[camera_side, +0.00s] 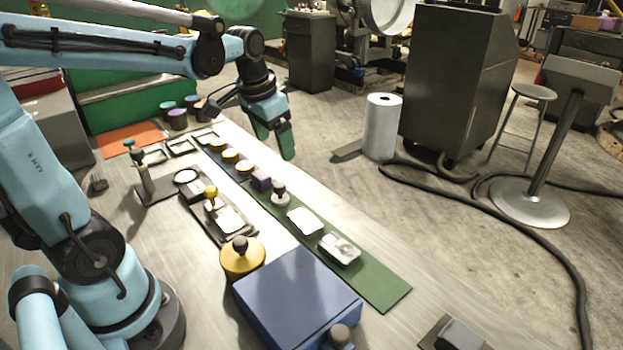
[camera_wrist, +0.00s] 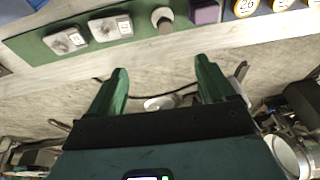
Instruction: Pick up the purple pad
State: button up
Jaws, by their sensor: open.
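The purple pad (camera_side: 261,180) is a small block near the far end of the green strip, beside a grey knobbed piece (camera_side: 280,194). In the wrist view the purple pad (camera_wrist: 206,12) is at the top edge, partly cut off, beyond and to the right of the fingers. My gripper (camera_side: 277,145) hangs in the air beyond the bench's right edge, past the pad and apart from it. In the wrist view my gripper (camera_wrist: 160,72) has its two green fingers spread, with nothing between them.
Yellow-topped round pieces (camera_side: 231,156) stand just behind the purple pad. A blue box (camera_side: 297,297) and a yellow knobbed pot (camera_side: 242,259) stand nearer the camera.

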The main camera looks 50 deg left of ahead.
jog(key=w+a+f+g, duration=0.3)
jog(key=a, duration=0.7)
send_over(261, 174)
jog(key=shift+h, duration=0.4)
jog(key=f, duration=0.6)
jog(key=shift+w+d+f, duration=0.15)
jog(key=shift+w+f, duration=0.05)
jog(key=shift+f, duration=0.2)
jog(key=shift+s+f, duration=0.15)
jog(key=shift+f, duration=1.25)
jog(key=shift+s+f, duration=0.1)
jog(key=shift+f, duration=1.25)
jog(key=c, duration=1.2)
jog(key=shift+o, duration=0.2)
